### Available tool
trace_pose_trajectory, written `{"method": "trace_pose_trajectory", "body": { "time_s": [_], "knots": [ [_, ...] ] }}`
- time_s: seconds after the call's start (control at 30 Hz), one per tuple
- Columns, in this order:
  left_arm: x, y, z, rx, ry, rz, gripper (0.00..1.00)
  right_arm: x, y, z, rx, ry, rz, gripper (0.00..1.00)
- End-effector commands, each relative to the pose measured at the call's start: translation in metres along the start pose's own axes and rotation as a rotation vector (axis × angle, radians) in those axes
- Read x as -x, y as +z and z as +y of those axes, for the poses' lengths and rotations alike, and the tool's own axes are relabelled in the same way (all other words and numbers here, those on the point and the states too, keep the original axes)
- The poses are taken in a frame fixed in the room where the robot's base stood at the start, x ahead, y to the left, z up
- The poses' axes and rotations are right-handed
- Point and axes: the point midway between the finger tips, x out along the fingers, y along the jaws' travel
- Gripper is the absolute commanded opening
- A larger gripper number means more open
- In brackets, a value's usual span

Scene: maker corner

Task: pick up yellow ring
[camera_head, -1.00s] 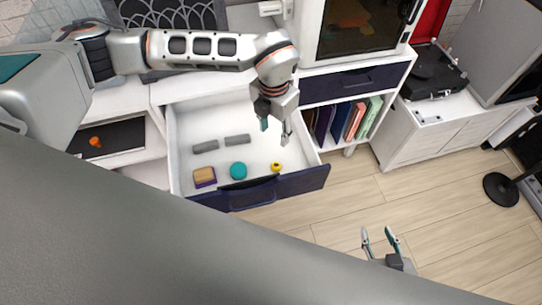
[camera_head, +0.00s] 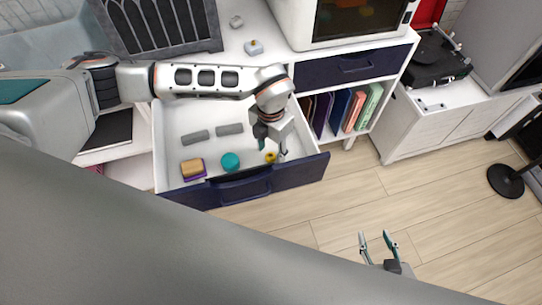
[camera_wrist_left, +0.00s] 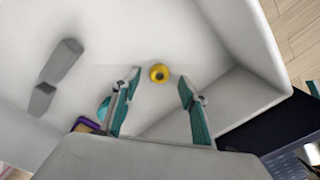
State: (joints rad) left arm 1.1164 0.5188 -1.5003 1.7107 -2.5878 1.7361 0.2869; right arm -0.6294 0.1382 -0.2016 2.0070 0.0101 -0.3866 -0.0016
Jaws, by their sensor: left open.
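The yellow ring (camera_head: 270,157) lies on the floor of the open white drawer (camera_head: 172,172), near its front right corner. In the left wrist view the ring (camera_wrist_left: 159,73) shows between and just beyond the fingertips. My left gripper (camera_head: 272,152) is inside the drawer above the ring, open and empty; it also shows in the left wrist view (camera_wrist_left: 160,75). One finger partly overlaps the ring's surroundings in the head view. My right gripper (camera_head: 376,240) is over the wooden floor, well outside the drawer, with its fingers apart and nothing between them.
Also in the drawer are a teal round object (camera_head: 230,162), a tan and purple block (camera_head: 193,169) and two grey bars (camera_head: 229,129). The dark blue drawer front (camera_head: 300,173) is close to my left gripper. Upright books (camera_head: 340,108) stand in the shelf to the right.

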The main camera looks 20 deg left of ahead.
Motion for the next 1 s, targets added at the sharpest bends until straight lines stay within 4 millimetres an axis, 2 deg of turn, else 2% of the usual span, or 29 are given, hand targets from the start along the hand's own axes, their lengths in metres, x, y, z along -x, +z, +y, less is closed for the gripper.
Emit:
{"method": "trace_pose_trajectory", "body": {
  "time_s": [0.03,0.1,0.33,0.37,0.47,0.83,1.0],
  "knots": [
    [-0.011,-0.001,0.0,0.001,-0.001,0.004,0.43,-0.002,0.003,0.0,0.001,0.001,-0.002,0.4],
    [-0.016,-0.001,0.0,0.0,0.0,0.002,0.43,-0.003,0.003,0.001,0.003,0.003,-0.002,0.4],
    [-0.017,0.0,0.001,0.0,0.001,0.0,0.43,-0.002,-0.001,0.003,0.005,0.006,0.004,0.4],
    [-0.017,0.0,0.001,0.0,0.001,0.0,0.38,-0.002,-0.001,0.003,0.005,0.006,0.004,0.4],
    [-0.017,0.0,0.001,0.0,0.001,0.0,0.12,-0.002,-0.001,0.003,0.004,0.005,0.003,0.4],
    [-0.016,0.0,0.001,0.0,0.001,0.0,0.12,0.002,0.006,-0.001,0.003,-0.001,-0.009,0.4],
    [-0.007,0.001,0.001,0.0,0.001,-0.003,0.12,0.003,0.004,-0.001,0.003,-0.003,-0.008,0.4]
  ]
}}
